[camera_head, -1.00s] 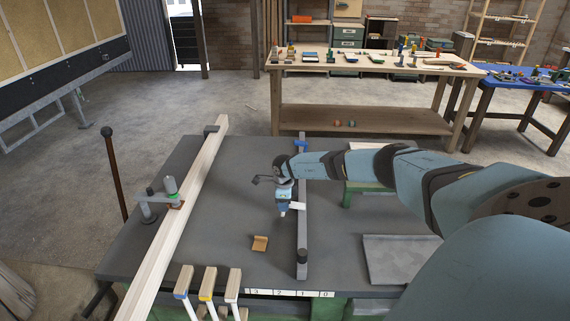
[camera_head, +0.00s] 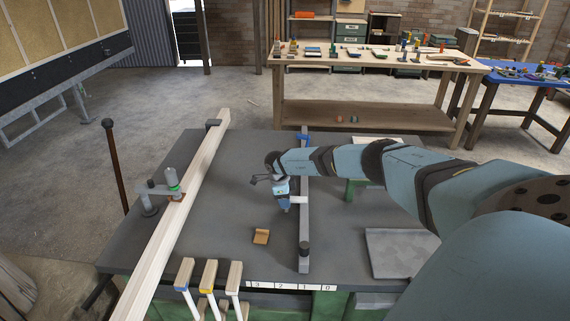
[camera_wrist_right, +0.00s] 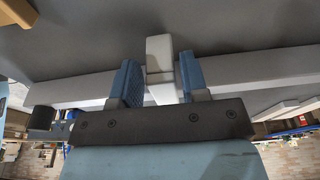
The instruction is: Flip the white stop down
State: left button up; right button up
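The white stop (camera_head: 299,200) is a small block on a long grey rail (camera_head: 304,225) on the dark bench top. In the head view it sticks out to the left of the rail, towards my right gripper (camera_head: 286,208). In the right wrist view, the white stop (camera_wrist_right: 160,62) lies between the two blue fingers of my right gripper (camera_wrist_right: 158,82). The fingers are apart, with a gap visible on the right side of the stop; contact on the left side is unclear. My left gripper is not in view.
A blue piece (camera_head: 304,138) sits at the rail's far end and a dark knob (camera_head: 304,246) at its near end. A long timber (camera_head: 185,205) lies left under a clamp (camera_head: 160,190). A small wooden block (camera_head: 261,237) and grey tray (camera_head: 395,253) flank the rail.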

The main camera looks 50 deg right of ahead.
jog(key=shift+o, duration=0.9)
notch_tip(320, 180, up, 14)
jog(key=w+a+b, duration=0.1)
jog(key=w, duration=0.1)
jog(key=shift+a+f, duration=0.25)
jog(key=shift+a, duration=0.05)
jog(key=shift+a, duration=0.1)
